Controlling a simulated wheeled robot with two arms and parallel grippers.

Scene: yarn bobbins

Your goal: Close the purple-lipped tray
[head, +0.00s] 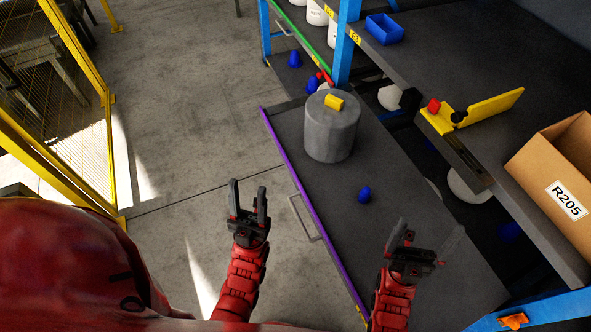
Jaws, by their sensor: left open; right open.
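The purple-lipped tray (394,222) is a dark grey pull-out shelf, slid out from under the blue-framed rack. Its purple edge faces left, and a metal handle (305,222) sticks out from that side. On it stand a grey cylinder (331,134) with a yellow block (334,102) on top, and a small blue cone-like piece (364,195). My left gripper (248,203) is open and empty, left of the handle and apart from it in the picture. My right gripper (425,243) is open and empty, appearing over the near part of the tray.
The upper shelf (436,62) holds a blue bin (384,29), a yellow bracket (488,108) and a cardboard box (562,185) marked R205. A green-lipped tray (299,33) holds white bobbins at the back. Yellow fencing (62,100) stands left. The concrete floor (190,90) between is clear.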

